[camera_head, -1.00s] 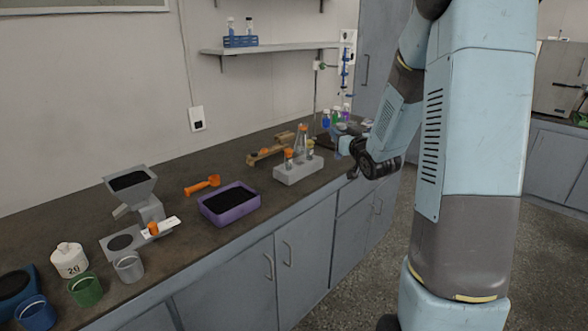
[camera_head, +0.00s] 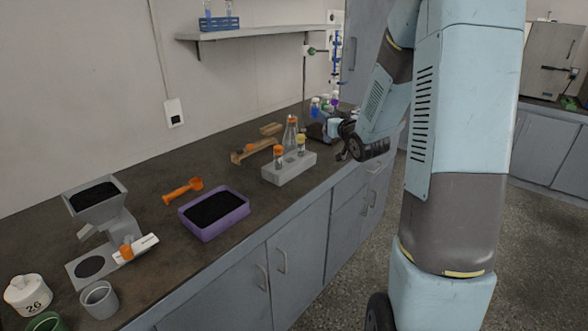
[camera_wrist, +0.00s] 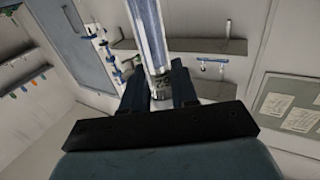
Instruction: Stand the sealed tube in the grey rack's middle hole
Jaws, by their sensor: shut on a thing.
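My gripper (camera_head: 341,152) is at the bench's front edge, to the right of the grey rack (camera_head: 289,174) and apart from it. I cannot make out this tube in the head view. The grey rack holds an orange-capped tube (camera_head: 278,155) toward its left end and a yellow-capped tube (camera_head: 300,146) toward its right. The middle hole itself is too small to make out.
A glass flask (camera_head: 290,134) stands behind the rack. A purple tray (camera_head: 215,229) of black grains and an orange scoop (camera_head: 182,191) lie to the left. Wooden pieces (camera_head: 254,151) lie behind. Small coloured bottles (camera_head: 324,104) stand beyond my gripper.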

